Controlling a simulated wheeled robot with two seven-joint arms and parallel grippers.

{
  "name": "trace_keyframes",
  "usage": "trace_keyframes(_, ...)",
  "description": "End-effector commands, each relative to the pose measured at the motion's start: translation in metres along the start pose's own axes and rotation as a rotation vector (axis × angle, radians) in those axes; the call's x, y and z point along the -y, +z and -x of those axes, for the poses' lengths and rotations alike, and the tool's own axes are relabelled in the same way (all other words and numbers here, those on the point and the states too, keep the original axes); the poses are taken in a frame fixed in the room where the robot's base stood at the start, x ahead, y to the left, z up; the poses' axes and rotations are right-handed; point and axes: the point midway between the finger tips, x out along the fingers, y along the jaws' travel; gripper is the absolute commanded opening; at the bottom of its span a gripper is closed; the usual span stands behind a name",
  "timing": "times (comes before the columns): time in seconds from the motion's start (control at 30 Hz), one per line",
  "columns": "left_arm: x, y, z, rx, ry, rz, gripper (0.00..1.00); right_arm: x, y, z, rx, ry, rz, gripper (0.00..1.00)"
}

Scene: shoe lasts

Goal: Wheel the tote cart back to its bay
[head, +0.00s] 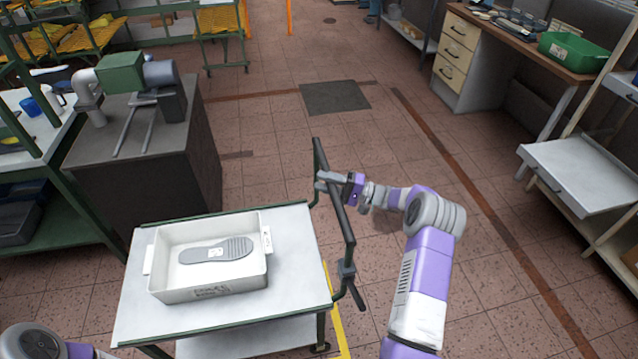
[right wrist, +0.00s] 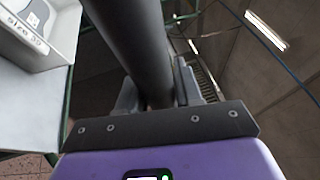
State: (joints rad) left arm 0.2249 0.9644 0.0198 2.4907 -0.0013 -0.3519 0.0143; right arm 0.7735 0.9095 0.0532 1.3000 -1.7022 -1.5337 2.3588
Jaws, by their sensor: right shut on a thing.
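The tote cart (head: 290,290) is a white-topped trolley with green edges, in the lower left-middle of the head view. A dark handle bar (head: 337,212) stands along its right side. A white tote (head: 168,285) sits on the cart top with a grey sole-shaped piece (head: 218,249) in it; part of the tote shows in the right wrist view (right wrist: 30,38). My right gripper (head: 328,182) is shut on the handle bar near its far end; the bar (right wrist: 140,45) runs between its fingers in the right wrist view. My left gripper is out of view.
A dark machine cabinet (head: 140,165) stands close behind and left of the cart. A yellow floor line (head: 338,318) shows beside the cart's right edge. A dark floor plate (head: 335,97) lies further off. A desk (head: 465,55) and shelf rack (head: 580,172) stand right. The middle aisle is clear.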

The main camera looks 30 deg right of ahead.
Motion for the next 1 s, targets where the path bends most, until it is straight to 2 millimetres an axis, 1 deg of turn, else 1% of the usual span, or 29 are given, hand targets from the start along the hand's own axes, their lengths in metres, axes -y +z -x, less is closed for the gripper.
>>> trace_keyframes(0.03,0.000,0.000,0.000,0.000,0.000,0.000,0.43,0.002,-0.004,0.007,-0.016,0.003,0.006,0.00)
trace_keyframes(0.33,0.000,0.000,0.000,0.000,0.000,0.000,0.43,0.005,-0.007,0.012,-0.025,0.004,0.011,0.00)
trace_keyframes(0.37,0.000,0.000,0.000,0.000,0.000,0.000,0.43,0.005,-0.007,0.012,-0.026,0.004,0.012,0.36)
trace_keyframes(0.4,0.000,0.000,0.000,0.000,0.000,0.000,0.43,0.005,-0.007,0.012,-0.026,0.005,0.012,0.42)
trace_keyframes(0.5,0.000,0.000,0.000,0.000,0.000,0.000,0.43,0.004,-0.006,0.009,-0.021,0.004,0.010,0.55)
trace_keyframes(0.77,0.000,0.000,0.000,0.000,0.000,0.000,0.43,0.002,-0.003,0.005,-0.011,0.003,0.006,0.55)
trace_keyframes(0.87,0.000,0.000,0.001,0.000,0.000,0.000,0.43,0.002,-0.004,0.012,-0.013,0.003,0.006,0.55)
trace_keyframes(1.0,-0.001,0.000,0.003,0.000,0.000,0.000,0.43,0.003,-0.004,0.035,-0.017,0.003,0.006,0.55)
